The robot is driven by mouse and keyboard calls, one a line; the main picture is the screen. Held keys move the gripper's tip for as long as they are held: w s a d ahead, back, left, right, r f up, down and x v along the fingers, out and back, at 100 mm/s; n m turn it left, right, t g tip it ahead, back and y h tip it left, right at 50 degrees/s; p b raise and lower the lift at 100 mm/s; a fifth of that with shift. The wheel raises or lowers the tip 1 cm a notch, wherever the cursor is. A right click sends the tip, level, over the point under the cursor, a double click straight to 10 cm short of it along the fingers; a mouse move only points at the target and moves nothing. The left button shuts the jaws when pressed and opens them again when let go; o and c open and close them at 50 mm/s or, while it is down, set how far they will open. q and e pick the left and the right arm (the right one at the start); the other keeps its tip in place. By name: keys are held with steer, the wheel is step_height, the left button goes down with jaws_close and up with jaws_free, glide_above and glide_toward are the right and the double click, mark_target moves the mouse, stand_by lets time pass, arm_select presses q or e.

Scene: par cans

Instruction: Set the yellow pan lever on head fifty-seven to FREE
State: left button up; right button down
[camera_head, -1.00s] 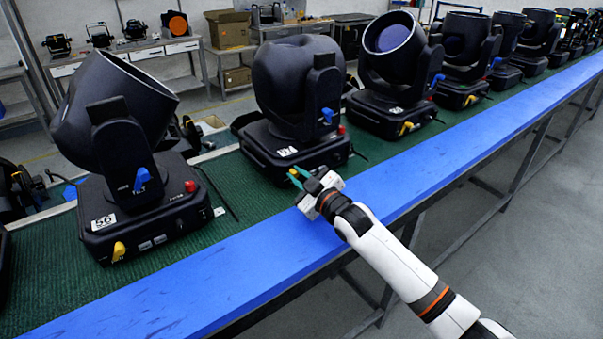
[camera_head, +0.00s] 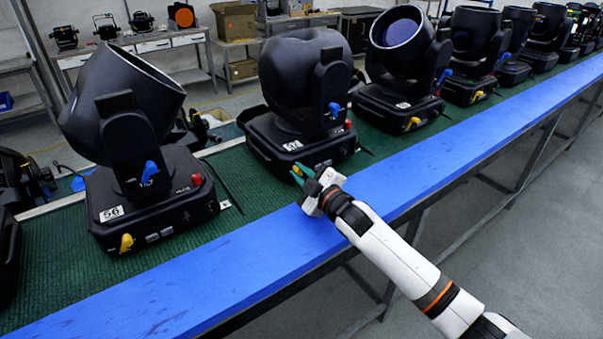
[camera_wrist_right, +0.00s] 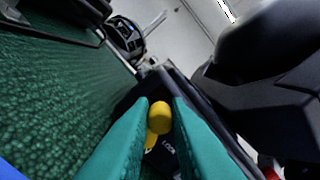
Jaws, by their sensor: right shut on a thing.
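Head fifty-seven (camera_head: 305,90) is the black moving head in the middle of the bench, with a number label on its base that I cannot read clearly. Its yellow pan lever (camera_head: 297,170) is at the front of the base, at the tips of my right gripper (camera_head: 306,175). In the right wrist view the yellow lever (camera_wrist_right: 159,118) sits between the two green fingers of the right gripper (camera_wrist_right: 160,125), which are shut on it. Part of a label by the lever shows, mostly hidden by the fingers; which setting the lever points to cannot be told. My left gripper is not in view.
Head 56 (camera_head: 135,150) stands to the left with its own yellow lever (camera_head: 126,242). More heads (camera_head: 400,70) line the bench to the right. A blue front edge (camera_head: 250,245) runs along the green bench mat (camera_head: 60,275), under my right arm.

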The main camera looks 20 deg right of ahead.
steer(key=c, duration=1.4)
jaws_free()
steer(key=b+v, duration=0.1)
steer(key=v, duration=1)
steer(key=shift+f+b, duration=0.1)
steer(key=shift+b, duration=0.25)
steer(key=shift+s+d, duration=0.2)
steer(key=shift+s, duration=0.25)
